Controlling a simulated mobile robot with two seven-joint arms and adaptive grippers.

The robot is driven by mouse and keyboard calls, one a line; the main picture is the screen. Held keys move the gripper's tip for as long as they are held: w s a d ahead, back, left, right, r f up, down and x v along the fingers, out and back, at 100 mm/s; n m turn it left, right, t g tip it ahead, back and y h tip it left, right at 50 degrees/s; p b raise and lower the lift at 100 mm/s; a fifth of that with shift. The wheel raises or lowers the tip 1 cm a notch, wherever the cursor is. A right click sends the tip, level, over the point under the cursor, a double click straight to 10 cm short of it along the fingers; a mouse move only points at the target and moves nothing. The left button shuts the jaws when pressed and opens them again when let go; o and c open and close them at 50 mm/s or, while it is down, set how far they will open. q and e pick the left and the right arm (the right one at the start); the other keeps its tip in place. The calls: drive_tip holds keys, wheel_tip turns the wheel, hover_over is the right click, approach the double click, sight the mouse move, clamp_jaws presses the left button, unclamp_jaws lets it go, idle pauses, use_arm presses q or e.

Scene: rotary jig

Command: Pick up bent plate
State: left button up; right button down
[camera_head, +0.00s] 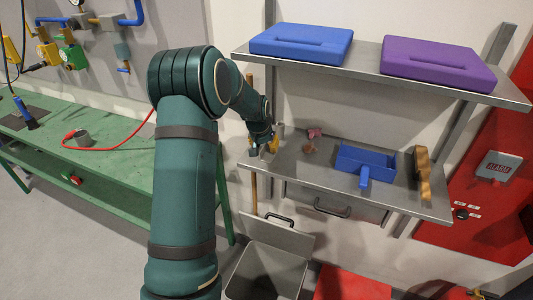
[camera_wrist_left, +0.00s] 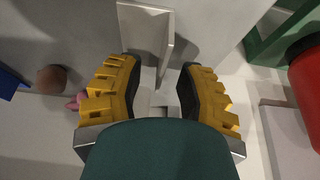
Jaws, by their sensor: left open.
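The bent plate (camera_wrist_left: 145,32) is a pale grey angled piece in the left wrist view, at the top centre. Its lower end reaches towards the gap between the fingers of my left gripper (camera_wrist_left: 158,75). The yellow fingers stand open on either side, and I see no clear contact with the plate. In the head view my left gripper (camera_head: 262,148) is at the left end of the lower grey shelf (camera_head: 400,198). The plate is too small there to make out clearly. My right gripper is not visible.
Blue (camera_head: 302,44) and purple (camera_head: 438,65) cases lie on the shelf above. A green bench (camera_head: 110,165) is at left.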

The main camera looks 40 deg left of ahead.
use_arm(q)
drive_tip(key=shift+w+f, duration=0.1)
drive_tip(key=shift+f, duration=0.2)
clamp_jaws()
drive_tip(key=shift+r, duration=0.1)
